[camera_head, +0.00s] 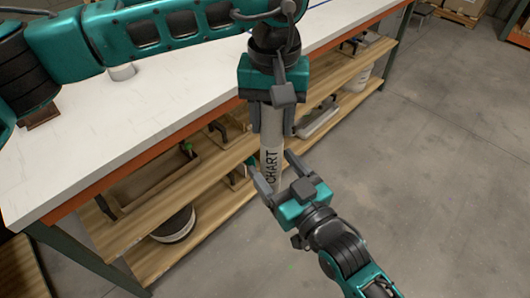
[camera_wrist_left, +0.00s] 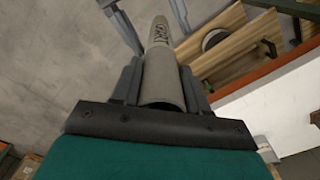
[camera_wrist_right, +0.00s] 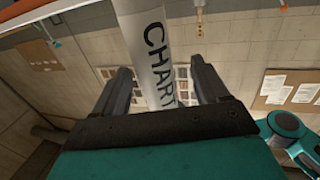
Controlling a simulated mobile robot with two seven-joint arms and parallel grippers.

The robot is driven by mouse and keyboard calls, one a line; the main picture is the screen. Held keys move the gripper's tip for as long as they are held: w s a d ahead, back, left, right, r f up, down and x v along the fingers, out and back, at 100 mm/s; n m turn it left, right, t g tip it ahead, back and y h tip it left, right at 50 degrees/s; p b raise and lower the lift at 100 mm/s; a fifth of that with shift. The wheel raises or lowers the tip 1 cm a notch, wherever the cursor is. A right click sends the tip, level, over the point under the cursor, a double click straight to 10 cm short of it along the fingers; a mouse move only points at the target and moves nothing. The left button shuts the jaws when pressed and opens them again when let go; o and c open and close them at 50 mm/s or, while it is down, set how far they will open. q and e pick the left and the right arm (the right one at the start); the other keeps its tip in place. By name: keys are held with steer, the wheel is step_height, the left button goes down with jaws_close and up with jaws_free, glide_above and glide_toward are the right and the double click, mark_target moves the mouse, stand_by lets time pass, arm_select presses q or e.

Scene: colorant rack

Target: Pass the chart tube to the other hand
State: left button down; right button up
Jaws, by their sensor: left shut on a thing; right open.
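The chart tube (camera_head: 270,157) is a pale grey cylinder with "CHART" in dark letters, hanging upright in front of the workbench. My left gripper (camera_head: 273,130) is shut on its upper part; the left wrist view shows the tube (camera_wrist_left: 162,80) between the fingers. My right gripper (camera_head: 276,174) is open at the tube's lower part, with its fingers to either side of it. In the right wrist view the tube (camera_wrist_right: 152,50) runs between the open fingers, and I cannot tell whether they touch it.
A workbench with a white top (camera_head: 100,145) stands behind and left, with an orange edge. Its wooden shelves (camera_head: 160,190) hold a tray, a round container (camera_head: 174,225) and other items. The concrete floor (camera_head: 440,150) at right is clear.

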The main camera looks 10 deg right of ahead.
mark_target(263, 153)
steer(key=x, duration=0.5)
steer(key=shift+c, duration=0.5)
arm_select(q)
steer(key=shift+d, duration=0.1)
arm_select(e)
steer(key=shift+s+a, duration=0.1)
steer(key=shift+a, duration=0.05)
steer(key=c, duration=0.9)
arm_select(q)
steer(key=c, duration=1)
jaws_free()
arm_select(e)
steer(key=shift+c, duration=0.4)
arm_select(q)
steer(key=o, duration=0.5)
